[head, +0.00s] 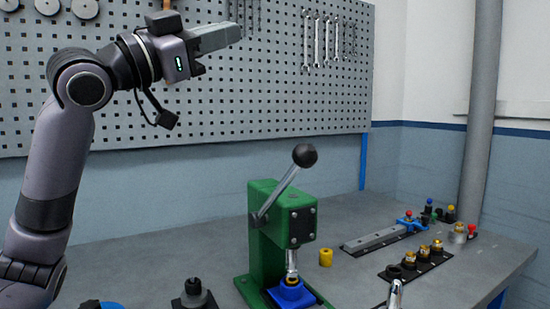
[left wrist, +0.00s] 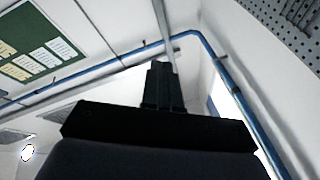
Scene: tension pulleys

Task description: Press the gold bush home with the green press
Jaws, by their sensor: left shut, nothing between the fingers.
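The green press (head: 264,232) stands on the bench with its lever raised, tilted up to the right and ending in a black ball knob (head: 305,155). Its metal ram (head: 292,262) points down over a blue holder (head: 291,295). A small gold ring, seemingly the gold bush (head: 291,283), shows in the holder under the ram; how deep it sits I cannot tell. My left gripper (head: 238,34) is shut and empty, high up left of the knob, before the pegboard. Its closed fingers (left wrist: 163,85) also show in the left wrist view.
A yellow cylinder (head: 326,257) stands right of the press. A dark rack with gold-topped parts (head: 423,255) and a grey rail (head: 376,238) lie farther right. A black fixture (head: 194,295) stands left of the press. The air around the knob is clear.

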